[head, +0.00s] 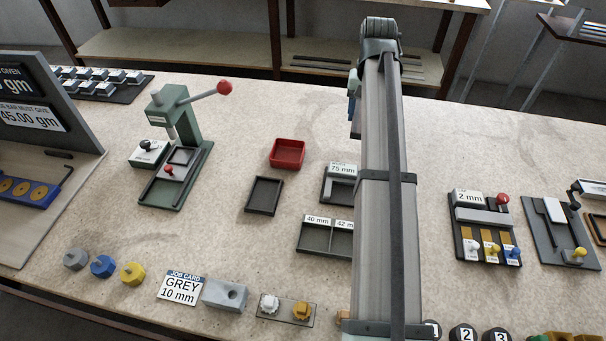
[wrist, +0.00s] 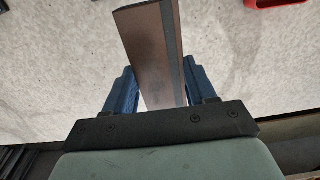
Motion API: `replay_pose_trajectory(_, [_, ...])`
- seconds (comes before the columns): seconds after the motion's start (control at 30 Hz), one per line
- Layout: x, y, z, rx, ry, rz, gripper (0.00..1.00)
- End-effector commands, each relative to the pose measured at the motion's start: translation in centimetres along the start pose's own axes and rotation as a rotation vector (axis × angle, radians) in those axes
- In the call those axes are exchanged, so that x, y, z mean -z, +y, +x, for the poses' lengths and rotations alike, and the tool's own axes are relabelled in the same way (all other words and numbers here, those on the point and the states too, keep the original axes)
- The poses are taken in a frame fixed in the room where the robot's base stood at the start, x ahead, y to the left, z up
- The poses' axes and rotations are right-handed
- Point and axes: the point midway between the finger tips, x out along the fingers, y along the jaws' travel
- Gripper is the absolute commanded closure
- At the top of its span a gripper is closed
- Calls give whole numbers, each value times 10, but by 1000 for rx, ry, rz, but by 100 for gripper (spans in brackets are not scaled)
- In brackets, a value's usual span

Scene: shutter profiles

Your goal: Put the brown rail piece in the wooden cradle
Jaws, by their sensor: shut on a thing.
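The brown rail piece (wrist: 150,42) is a long bar with a brown face and a darker grey strip along its right side. In the wrist view it stands between the blue fingers of my gripper (wrist: 157,74), which is shut on it. I cannot clearly see the wooden cradle; a small wood-coloured bit (head: 343,315) shows beside my arm, mostly hidden.
A red tray (head: 288,152) and dark trays (head: 264,195) lie left of my arm. A green press (head: 175,150) with a lever stands further left. Fixtures with knobs (head: 484,228) stand on the right. A grey block (head: 225,295) and job card (head: 181,288) are near the front.

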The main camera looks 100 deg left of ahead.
Motion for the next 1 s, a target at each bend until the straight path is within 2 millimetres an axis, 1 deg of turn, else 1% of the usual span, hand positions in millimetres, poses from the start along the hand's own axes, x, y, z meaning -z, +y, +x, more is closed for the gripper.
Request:
replay_pose_trajectory(0.03, [-3, -13, 0, 0, 0, -9, 76])
replay_pose_trajectory(0.1, [-5, -26, 0, 0, 0, -17, 76])
replay_pose_trajectory(0.2, [-7, -37, 0, 0, 0, -22, 76])
replay_pose_trajectory(0.3, [-8, -43, 3, 0, 0, -25, 76])
replay_pose_trajectory(0.37, [-9, -44, 7, 0, -1, -26, 76])
replay_pose_trajectory(0.47, [-9, -44, 19, 0, -1, -26, 76])
replay_pose_trajectory(0.7, [-9, -44, 57, 0, -1, -26, 76])
replay_pose_trajectory(0.87, [-9, -44, 68, 0, -1, -26, 76])
replay_pose_trajectory(1.0, [-9, -44, 82, 0, -1, -26, 76])
